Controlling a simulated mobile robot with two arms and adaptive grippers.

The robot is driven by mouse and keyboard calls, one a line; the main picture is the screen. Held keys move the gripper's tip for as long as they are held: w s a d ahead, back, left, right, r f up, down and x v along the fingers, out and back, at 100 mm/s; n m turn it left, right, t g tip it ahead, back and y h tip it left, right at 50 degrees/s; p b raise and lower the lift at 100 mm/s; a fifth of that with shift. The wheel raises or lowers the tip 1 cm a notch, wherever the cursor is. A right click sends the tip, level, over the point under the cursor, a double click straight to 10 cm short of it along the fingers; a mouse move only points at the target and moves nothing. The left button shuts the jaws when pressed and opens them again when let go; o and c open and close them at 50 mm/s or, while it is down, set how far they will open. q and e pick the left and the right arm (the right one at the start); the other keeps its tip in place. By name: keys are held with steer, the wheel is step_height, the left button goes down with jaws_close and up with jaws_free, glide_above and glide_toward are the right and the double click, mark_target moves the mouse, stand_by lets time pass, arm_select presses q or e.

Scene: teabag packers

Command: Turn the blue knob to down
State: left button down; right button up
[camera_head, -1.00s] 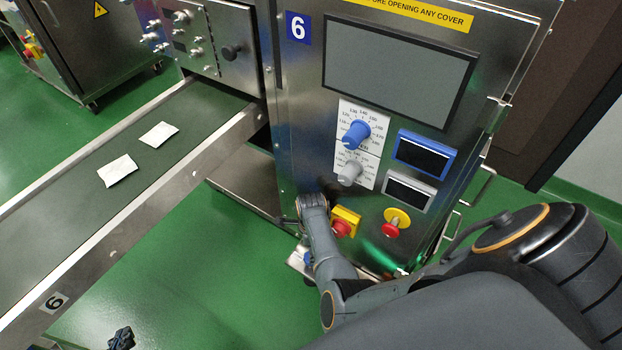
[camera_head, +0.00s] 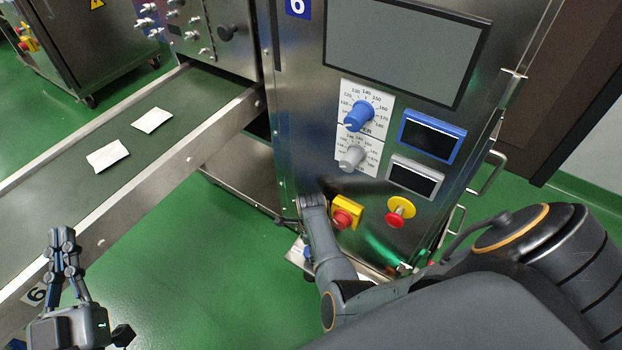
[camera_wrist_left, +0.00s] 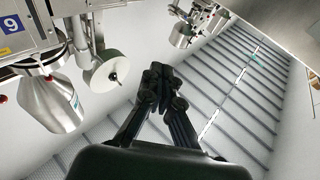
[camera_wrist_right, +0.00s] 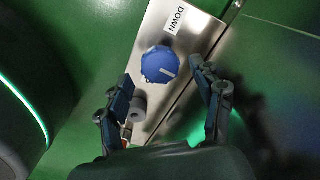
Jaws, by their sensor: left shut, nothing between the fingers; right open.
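In the right wrist view a round blue knob (camera_wrist_right: 160,65) with a white pointer line sits on a metal plate (camera_wrist_right: 200,38). A white DOWN label (camera_wrist_right: 176,19) is above it, and the pointer line is directed to the right, not at the label. My right gripper (camera_wrist_right: 162,72) is open, with a finger on each side of the knob in the picture; I see no contact. In the head view the right gripper is mostly hidden behind its own arm. My left gripper (camera_head: 64,236) is shut and empty near the conveyor; its fingers also show in the left wrist view (camera_wrist_left: 160,75).
The machine front carries another blue knob (camera_head: 360,116) on a dial, a grey knob (camera_head: 352,158), a screen (camera_head: 402,50) and red stop buttons (camera_head: 401,211). A conveyor (camera_head: 60,190) with two white packets runs at left. A grey cylinder (camera_wrist_right: 139,108) stands beside the plate knob.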

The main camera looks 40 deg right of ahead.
steer(key=shift+f+b, duration=0.7)
steer(key=shift+f, duration=0.1)
arm_select(q)
steer(key=s+r+t+h, duration=0.1)
steer(key=s+r+t, duration=0.3)
steer(key=r, duration=0.3)
steer(key=shift+t+h, duration=0.3)
steer(key=shift+t, duration=0.1)
arm_select(e)
steer(key=shift+f, duration=0.1)
steer(key=shift+c, duration=0.2)
steer(key=c, duration=1.1)
